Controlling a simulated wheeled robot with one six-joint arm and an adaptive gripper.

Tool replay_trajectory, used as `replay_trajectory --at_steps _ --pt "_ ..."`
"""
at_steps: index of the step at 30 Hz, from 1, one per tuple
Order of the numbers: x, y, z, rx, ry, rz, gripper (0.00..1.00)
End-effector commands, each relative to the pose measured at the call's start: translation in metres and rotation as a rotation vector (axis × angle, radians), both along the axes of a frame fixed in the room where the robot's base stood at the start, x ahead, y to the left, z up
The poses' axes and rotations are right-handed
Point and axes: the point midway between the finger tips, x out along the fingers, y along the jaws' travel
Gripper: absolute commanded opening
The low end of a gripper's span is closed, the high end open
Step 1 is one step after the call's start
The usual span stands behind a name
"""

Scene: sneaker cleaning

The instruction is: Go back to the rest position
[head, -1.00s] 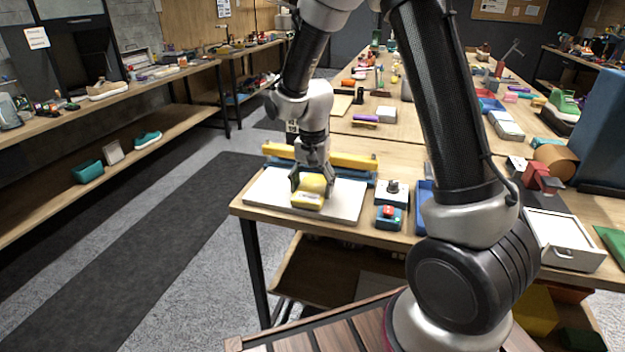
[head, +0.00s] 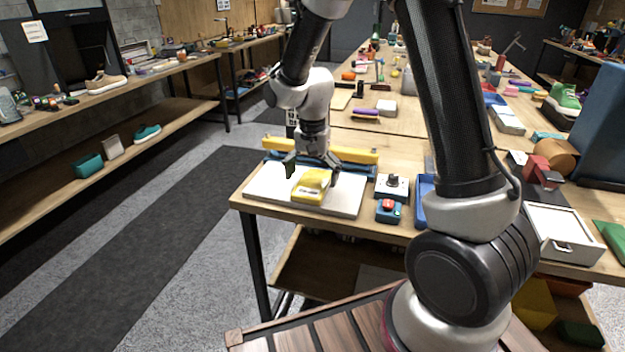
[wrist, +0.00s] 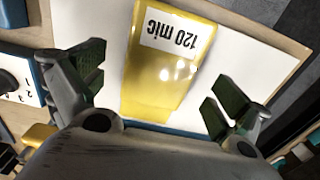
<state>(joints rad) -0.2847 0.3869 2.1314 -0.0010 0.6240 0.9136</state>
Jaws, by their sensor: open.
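My gripper (head: 312,165) is open above a white board at the near left corner of the bench. It also shows in the wrist view (wrist: 155,95), its fingers spread wide. A yellow block (head: 311,186) lies on the board, below and between the fingers and apart from them. In the wrist view the yellow block (wrist: 160,85) carries a white label reading "120 mic", upside down. The gripper holds nothing.
The white board (head: 265,190) has a yellow-and-blue bar (head: 355,159) behind it. A dial box (head: 392,186) and a red-button box (head: 388,211) stand to its right. A white drawer box (head: 560,237) is further right. A shelf (head: 165,130) runs along the left.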

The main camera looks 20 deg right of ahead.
Motion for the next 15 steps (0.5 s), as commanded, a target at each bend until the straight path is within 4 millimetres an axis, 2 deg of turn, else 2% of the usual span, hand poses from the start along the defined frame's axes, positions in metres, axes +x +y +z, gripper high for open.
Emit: replay_trajectory --at_steps 9,15 --pt "0.001 0.0 0.07 0.002 -0.006 0.0 1.0" --pt "0.001 0.0 0.1 0.001 -0.003 0.0 1.0"
